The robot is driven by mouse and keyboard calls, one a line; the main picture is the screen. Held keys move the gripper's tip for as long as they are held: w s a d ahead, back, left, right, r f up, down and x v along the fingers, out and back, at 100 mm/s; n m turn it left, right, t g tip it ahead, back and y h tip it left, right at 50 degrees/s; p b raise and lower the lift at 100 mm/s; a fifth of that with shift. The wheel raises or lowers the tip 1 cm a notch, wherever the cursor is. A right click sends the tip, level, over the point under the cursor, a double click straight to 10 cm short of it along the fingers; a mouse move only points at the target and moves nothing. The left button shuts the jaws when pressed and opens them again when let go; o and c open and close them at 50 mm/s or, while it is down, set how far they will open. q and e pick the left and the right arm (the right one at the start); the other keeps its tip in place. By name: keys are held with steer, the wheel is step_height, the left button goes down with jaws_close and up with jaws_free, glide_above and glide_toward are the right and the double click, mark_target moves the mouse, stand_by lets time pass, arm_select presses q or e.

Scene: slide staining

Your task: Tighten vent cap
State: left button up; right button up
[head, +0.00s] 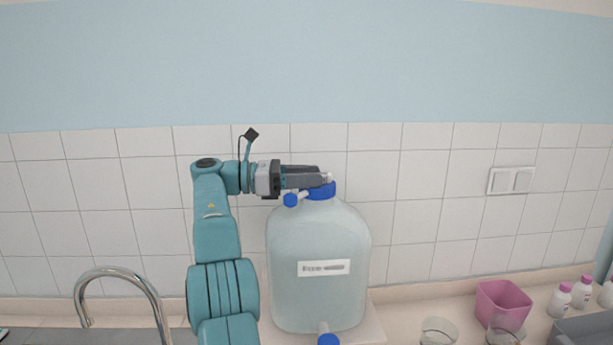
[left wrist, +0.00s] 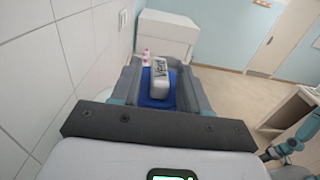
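A large translucent carboy (head: 318,275) with a white label stands on the counter by the wall. It has a blue screw lid (head: 321,191) on its neck. On the lid sits a small white vent cap (head: 327,177); in the left wrist view the vent cap (left wrist: 163,77) is a white block marked "VENT" above the blue lid (left wrist: 155,98). My left gripper (head: 322,174) reaches in level from the left at the top of the neck. Its fingers stand on either side of the vent cap, with blue showing between cap and fingers.
A blue-capped side port (head: 291,200) sticks out at the carboy's left shoulder, and a blue-capped spout (head: 328,340) low in front. A curved tap (head: 122,275) stands left. A pink bin (head: 503,302), glass beakers (head: 438,331) and small bottles (head: 582,290) are right. The tiled wall is close behind.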

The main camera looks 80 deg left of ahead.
arm_select(q)
steer(key=s, duration=0.2)
steer(key=s+p, duration=0.1)
steer(key=s, duration=0.1)
steer(key=s+a, duration=0.1)
steer(key=s, duration=0.2)
steer(key=shift+a+r+p, duration=0.1)
steer(key=shift+p, duration=0.2)
steer(key=shift+s, duration=0.3)
steer(key=shift+w, duration=0.15)
